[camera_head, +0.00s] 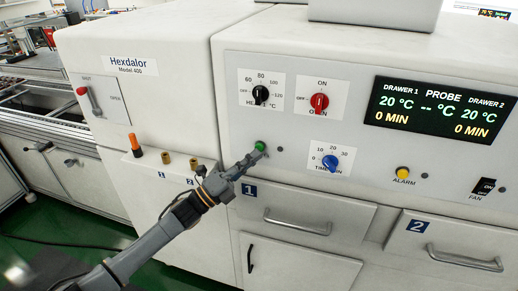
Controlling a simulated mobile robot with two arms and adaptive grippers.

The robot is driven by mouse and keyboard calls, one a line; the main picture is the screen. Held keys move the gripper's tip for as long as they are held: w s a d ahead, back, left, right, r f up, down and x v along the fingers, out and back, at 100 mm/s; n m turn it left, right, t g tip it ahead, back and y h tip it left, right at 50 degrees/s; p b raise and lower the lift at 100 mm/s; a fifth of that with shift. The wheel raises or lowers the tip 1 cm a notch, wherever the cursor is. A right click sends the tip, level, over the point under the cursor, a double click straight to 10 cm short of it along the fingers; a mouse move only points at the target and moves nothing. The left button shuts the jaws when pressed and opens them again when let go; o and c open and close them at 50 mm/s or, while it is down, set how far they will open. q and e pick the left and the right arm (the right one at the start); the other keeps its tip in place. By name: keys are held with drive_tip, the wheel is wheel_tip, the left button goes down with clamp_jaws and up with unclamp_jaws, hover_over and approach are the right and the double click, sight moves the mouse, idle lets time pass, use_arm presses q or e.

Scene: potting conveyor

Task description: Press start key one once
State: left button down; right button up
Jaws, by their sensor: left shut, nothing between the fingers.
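A small green key (261,145) sits on the white machine panel above the drawer marked 1, left of the blue time knob. My left gripper (254,155) reaches up from the lower left. It is shut and empty, with its fingertips at the green key and covering part of its lower left side. I cannot tell whether the tips touch or press it. A small dark dot (279,149) is right of the key. My right gripper is not in view.
Drawer 1 (330,211) and drawer 2 (440,234) have projecting handles. Close by are the black heat knob (261,95), red oven knob (319,103), blue time knob (330,162) and yellow alarm button (403,173). The display (440,109) reads 20 °C and 0 MIN for both drawers.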

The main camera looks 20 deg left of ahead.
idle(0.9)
use_arm(q)
drive_tip(key=shift+w+b, duration=0.45)
drive_tip(key=shift+w+b, duration=0.4)
drive_tip(key=shift+b, duration=0.05)
idle(0.5)
drive_tip(key=shift+s, duration=0.1)
drive_tip(key=shift+s+p, duration=0.4)
drive_tip(key=shift+s, duration=0.4)
